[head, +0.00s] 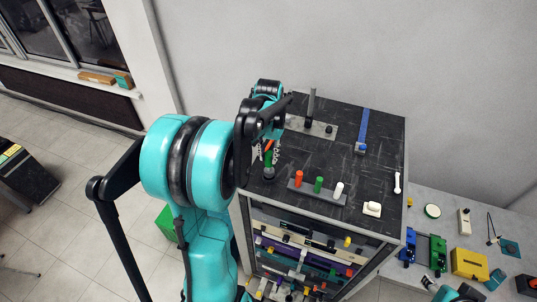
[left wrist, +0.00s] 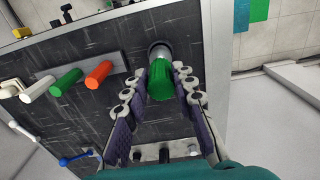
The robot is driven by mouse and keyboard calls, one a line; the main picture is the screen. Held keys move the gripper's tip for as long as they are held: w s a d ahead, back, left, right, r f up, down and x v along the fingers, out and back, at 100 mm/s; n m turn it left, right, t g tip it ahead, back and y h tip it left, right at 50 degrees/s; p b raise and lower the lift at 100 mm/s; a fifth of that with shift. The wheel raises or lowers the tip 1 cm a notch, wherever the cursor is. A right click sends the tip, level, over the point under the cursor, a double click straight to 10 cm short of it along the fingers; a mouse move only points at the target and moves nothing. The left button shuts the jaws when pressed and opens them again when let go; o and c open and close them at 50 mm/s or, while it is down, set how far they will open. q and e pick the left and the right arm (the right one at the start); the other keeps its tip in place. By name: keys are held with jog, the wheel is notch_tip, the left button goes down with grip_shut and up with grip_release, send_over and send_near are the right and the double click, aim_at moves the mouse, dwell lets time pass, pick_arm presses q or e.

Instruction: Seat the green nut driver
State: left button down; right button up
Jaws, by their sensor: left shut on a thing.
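My left gripper (head: 267,151) is over the left part of the black cabinet top, pointing down. It is shut on a green piece (head: 268,159), which I take for the green nut driver. In the left wrist view the green piece (left wrist: 160,83) sits between the two fingers. Its far end meets a round grey and dark collar (left wrist: 160,52) at the cabinet top; I cannot tell how deep it sits. A second green handle (head: 318,184) stands in a grey rack (head: 331,197) between an orange handle (head: 298,178) and a white one (head: 339,189). My right gripper is not in view.
A grey plate with a dark upright post (head: 310,107) stands at the back. A blue bar (head: 363,128) lies to its right. A white block (head: 372,208) sits near the front right. The cabinet front has open, cluttered shelves (head: 302,262). The right-hand bench (head: 455,213) holds several items.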

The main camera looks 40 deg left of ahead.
pick_arm(q)
jog(key=shift+f+b, duration=0.5)
jog(key=shift+f, duration=0.1)
jog(key=shift+r, duration=0.1)
jog(key=shift+r, duration=0.1)
jog(key=shift+r+p, duration=0.3)
jog(key=shift+r, duration=0.05)
dwell(0.8)
jog(key=shift+f+b, duration=0.15)
jog(key=shift+b, duration=0.2)
jog(key=shift+f+b, duration=0.95)
jog(key=shift+f, duration=0.2)
jog(key=shift+f, duration=0.1)
